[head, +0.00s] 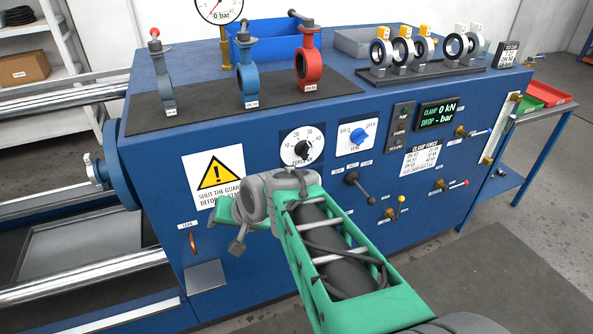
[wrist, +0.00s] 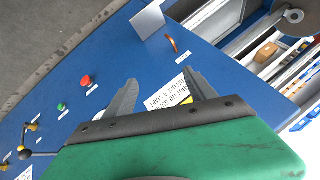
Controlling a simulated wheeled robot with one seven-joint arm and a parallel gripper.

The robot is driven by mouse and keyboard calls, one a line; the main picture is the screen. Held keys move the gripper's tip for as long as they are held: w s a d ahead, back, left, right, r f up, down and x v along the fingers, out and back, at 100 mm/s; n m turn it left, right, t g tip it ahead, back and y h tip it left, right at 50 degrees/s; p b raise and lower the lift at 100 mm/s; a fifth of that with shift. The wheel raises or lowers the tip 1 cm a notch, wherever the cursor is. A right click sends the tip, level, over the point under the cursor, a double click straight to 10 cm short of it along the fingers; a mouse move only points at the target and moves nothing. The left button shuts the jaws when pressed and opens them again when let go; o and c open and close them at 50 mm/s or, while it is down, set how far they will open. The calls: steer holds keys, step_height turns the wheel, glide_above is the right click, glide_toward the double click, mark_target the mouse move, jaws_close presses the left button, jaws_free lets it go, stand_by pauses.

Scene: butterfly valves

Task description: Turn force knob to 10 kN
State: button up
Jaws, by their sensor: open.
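The force knob (head: 303,150) is a black knob on a round white dial, on the blue front panel in the head view. Its scale shows 10 to 40; I cannot read its pointer surely. The display (head: 437,114) reads clamp 0 kN and drop - bar. My green arm reaches in front of the panel, and its wrist is just below and left of the dial. My gripper (wrist: 160,92) is open and empty in the wrist view, its two fingers apart over the warning sign (wrist: 172,98). The knob is not visible in the wrist view.
A blue selector knob (head: 358,136) is right of the dial, with a black lever (head: 358,184) below it. The copper handle (head: 193,243) is low left. Red (wrist: 86,82) and green (wrist: 61,106) buttons show in the wrist view. Valves (head: 308,68) stand on top.

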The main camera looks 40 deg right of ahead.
steer(key=w+d+f+m+t+b, duration=0.3)
steer(key=w+d+f+m, duration=0.15)
steer(key=d, duration=0.25)
steer(key=m+t+h+b, duration=0.6)
steer(key=m+t+b, duration=0.1)
steer(key=m, duration=0.7)
glide_toward(306, 154)
steer(key=w, duration=0.2)
steer(key=x, duration=0.6)
steer(key=shift+w+d, duration=0.2)
steer(key=shift+d, duration=0.2)
steer(key=shift+w+d, duration=0.15)
steer(key=shift+w, duration=0.25)
steer(key=c, duration=1.4)
